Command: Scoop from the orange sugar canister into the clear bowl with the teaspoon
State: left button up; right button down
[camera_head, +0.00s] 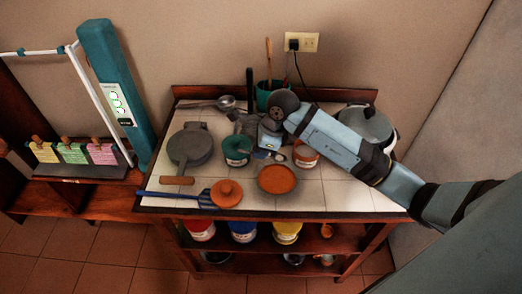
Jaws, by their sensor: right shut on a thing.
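The orange canister (305,155) with a pale label stands on the white tiled table top, partly behind my right arm. My right gripper (266,153) is low over the middle of the table, just left of the orange canister and beside a teal canister (237,158). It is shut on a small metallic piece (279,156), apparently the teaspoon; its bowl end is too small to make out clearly. I cannot pick out the clear bowl on the table top. My left gripper is out of view.
An orange round dish (277,181) and an orange knobbed lid (227,193) lie in front. A lidded pot (371,124) stands behind my arm. The front right tiles are free.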

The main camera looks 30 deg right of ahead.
jog(key=shift+a+f, duration=0.1)
jog(key=shift+f, duration=0.1)
jog(key=shift+s+d+f+y+b, duration=0.2)
jog(key=shift+f+y+b, duration=0.3)
jog(key=shift+b, duration=0.5)
jog(key=t+y+b, duration=0.1)
jog(key=b, duration=0.1)
jog(key=d+t+y+b, duration=0.1)
jog(key=y+b, duration=0.1)
jog(key=b, duration=0.1)
jog(key=s+d+t+y+b, duration=0.1)
jog(key=y+b, duration=0.1)
jog(key=b, duration=0.1)
jog(key=shift+s+d+f+t, duration=0.1)
jog(key=shift+d+t, duration=0.05)
jog(key=shift+t, duration=0.15)
jog(key=shift+s+d+r+t+y+b, duration=0.2)
jog(key=shift+t+y+b, duration=0.15)
jog(key=shift+b, duration=0.4)
jog(key=shift+d+r+y+b, duration=0.1)
jog(key=shift+r+y+b, duration=0.1)
jog(key=shift+y+b, duration=0.1)
jog(key=shift+r, duration=0.15)
